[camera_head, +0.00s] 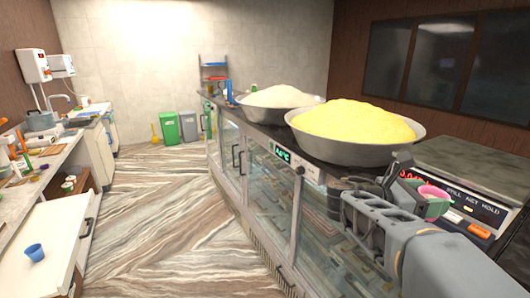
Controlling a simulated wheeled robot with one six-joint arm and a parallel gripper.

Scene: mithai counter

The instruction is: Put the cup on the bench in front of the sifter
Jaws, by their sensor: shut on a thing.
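A small cup (434,204), pink inside and green outside, is at my gripper (414,184) on the right, in front of the scale. My gripper is shut on this cup, and the arm hides part of the grip. I cannot make out a sifter with certainty among the small things there.
A glass-fronted counter (262,140) carries a steel bowl of yellow grains (352,131) and a bowl of pale grains (278,97). A scale (468,187) is on the right. Green (168,128) and grey (188,126) bins stand at the back. The middle floor is clear.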

